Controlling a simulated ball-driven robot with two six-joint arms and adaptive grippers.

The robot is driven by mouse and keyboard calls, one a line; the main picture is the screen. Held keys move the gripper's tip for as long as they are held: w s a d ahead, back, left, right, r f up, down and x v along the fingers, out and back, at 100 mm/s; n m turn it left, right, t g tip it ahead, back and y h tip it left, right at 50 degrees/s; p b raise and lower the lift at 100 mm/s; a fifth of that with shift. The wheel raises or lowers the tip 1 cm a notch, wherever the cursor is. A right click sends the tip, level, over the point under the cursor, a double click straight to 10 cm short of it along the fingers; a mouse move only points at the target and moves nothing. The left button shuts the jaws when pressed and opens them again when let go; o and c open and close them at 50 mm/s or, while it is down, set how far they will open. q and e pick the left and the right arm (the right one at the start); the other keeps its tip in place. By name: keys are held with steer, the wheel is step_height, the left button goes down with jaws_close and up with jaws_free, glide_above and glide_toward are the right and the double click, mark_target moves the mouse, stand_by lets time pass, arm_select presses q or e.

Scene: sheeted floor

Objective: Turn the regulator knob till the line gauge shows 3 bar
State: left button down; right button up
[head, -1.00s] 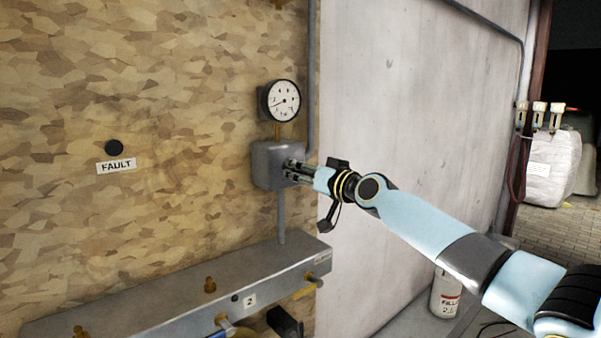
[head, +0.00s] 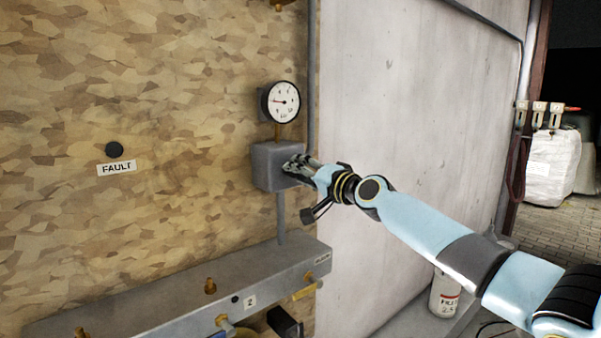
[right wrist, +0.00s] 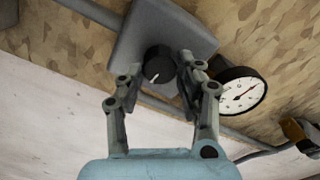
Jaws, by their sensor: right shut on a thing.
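The regulator is a grey box (head: 272,166) on the wood-patterned panel, with the round white line gauge (head: 283,101) above it. The gauge needle points roughly left; its numbers are too small to read surely. In the right wrist view the black regulator knob (right wrist: 158,62) with a white mark sits on the grey box (right wrist: 140,28). The gauge also shows there, tilted (right wrist: 240,94). My right gripper (head: 292,168) is at the box's right side, its fingers shut on the knob, one on each side (right wrist: 156,78). My left gripper is not in view.
A grey manifold (head: 180,295) with brass fittings runs along the panel below. A FAULT label (head: 116,167) and a dark round lamp or button (head: 114,149) are at left. A pale wall (head: 410,110) stands behind my right arm. A white canister (head: 445,293) stands low at right.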

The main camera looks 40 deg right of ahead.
stand_by(0.5)
steer(key=o, duration=1.1)
steer(key=shift+o, duration=0.2)
steer(key=shift+s, duration=0.1)
steer(key=s, duration=0.7)
steer(key=shift+s+d, duration=0.15)
steer(key=shift+d, duration=0.2)
